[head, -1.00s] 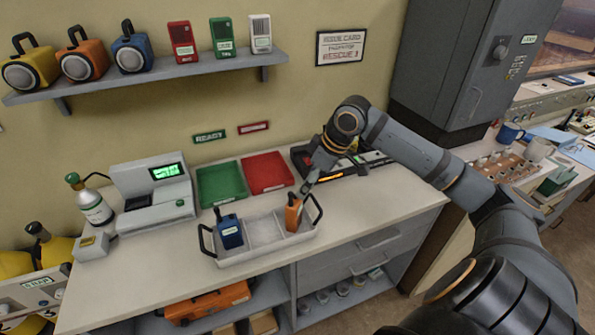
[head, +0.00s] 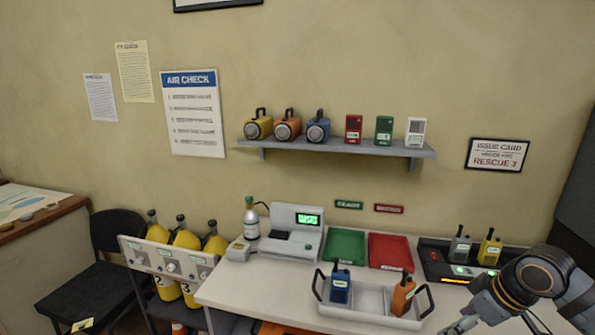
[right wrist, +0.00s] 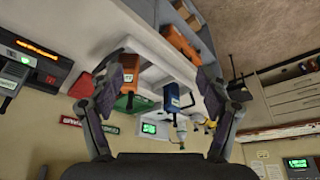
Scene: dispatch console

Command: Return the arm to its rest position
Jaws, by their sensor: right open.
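My right arm comes in at the lower right of the head view. Its gripper (head: 462,326) is at the bottom edge, right of the white carry tray (head: 367,311) and apart from the orange radio. In the right wrist view the fingers of this gripper (right wrist: 163,82) are spread wide with nothing held between them. The orange radio (head: 403,297) stands in the tray's right compartment and the blue radio (head: 340,288) in its left one. The blue radio also shows in the right wrist view (right wrist: 172,98). My left gripper is not in view.
A charger (head: 438,264) with a grey radio (head: 460,247) and a yellow radio (head: 489,250) stands close behind my right arm. Green (head: 345,246) and red (head: 389,251) trays and a tester (head: 293,247) line the counter's back. A wall shelf (head: 345,148) hangs above.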

